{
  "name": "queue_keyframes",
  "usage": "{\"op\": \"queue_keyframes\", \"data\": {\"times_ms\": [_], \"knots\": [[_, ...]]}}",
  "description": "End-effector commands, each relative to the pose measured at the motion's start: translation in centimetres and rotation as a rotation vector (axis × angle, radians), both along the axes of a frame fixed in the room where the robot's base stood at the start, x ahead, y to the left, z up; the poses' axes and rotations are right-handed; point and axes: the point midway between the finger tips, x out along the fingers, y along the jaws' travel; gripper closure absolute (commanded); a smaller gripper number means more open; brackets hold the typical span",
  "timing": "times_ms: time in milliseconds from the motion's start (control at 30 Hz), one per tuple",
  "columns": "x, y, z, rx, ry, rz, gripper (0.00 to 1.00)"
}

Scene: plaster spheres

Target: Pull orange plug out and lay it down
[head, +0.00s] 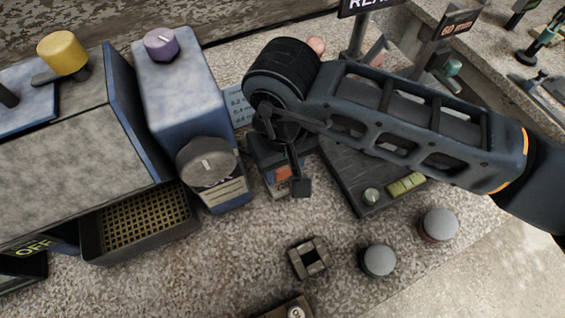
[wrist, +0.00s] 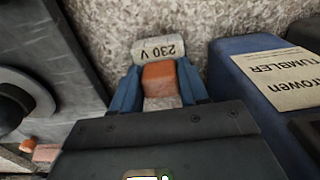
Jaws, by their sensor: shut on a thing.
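The orange plug (wrist: 160,78) sits between the two blue fingers of my gripper (wrist: 160,88) in the wrist view. The gripper is shut on it. A pale piece marked 230 V (wrist: 158,49) lies just beyond the plug; I cannot tell whether the plug is still seated in a socket. In the head view, the orange plug (head: 283,173) shows low beside a blue box, partly hidden by my gripper (head: 290,180) and arm.
A dark panel (head: 375,200) with a small knob lies to the right. In front are a small square socket-like block (head: 308,258) and two grey-topped knobs (head: 379,260). Speckled worktop is free between them.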

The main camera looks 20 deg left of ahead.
Motion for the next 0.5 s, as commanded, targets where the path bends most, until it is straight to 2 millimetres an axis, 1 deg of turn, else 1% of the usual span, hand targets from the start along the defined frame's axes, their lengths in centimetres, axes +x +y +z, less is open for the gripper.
{"op": "queue_keyframes", "data": {"times_ms": [500], "knots": [[0.0, 0.0, 1.6, 0.0, -0.001, 0.001, 0.93]]}}
